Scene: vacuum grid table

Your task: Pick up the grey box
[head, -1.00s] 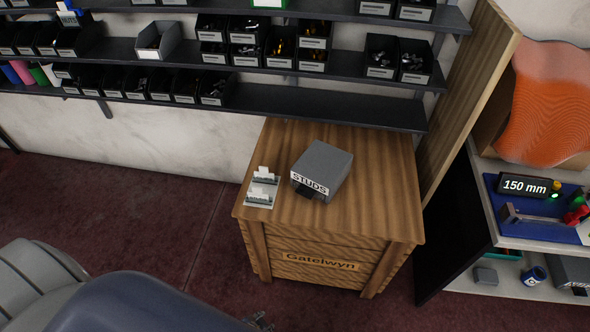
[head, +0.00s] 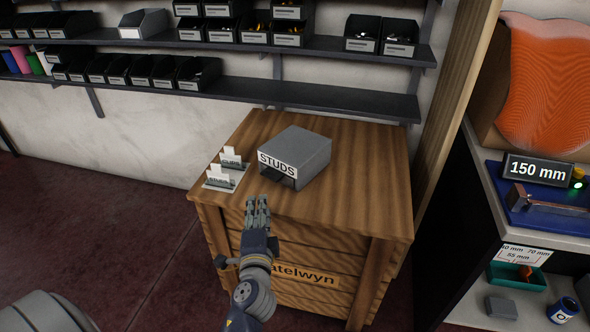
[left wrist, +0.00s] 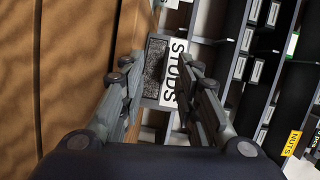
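The grey box (head: 305,153) with a white "STUDS" label and a dark front opening sits on top of the wooden crate (head: 380,190). My left gripper (head: 258,203) is at the crate's front edge, in front of the box and apart from it. In the left wrist view the fingers (left wrist: 158,72) are spread with nothing held between them. The box's dark opening (left wrist: 153,70) and label show ahead, between the fingertips. My right gripper is not in view.
Two small card holders (head: 226,172) stand on the crate just left of the box. A shelf (head: 330,98) runs behind the crate. A wooden upright (head: 452,110) and a rack with a "150 mm" display (head: 537,170) stand to the right. The crate top is clear right of the box.

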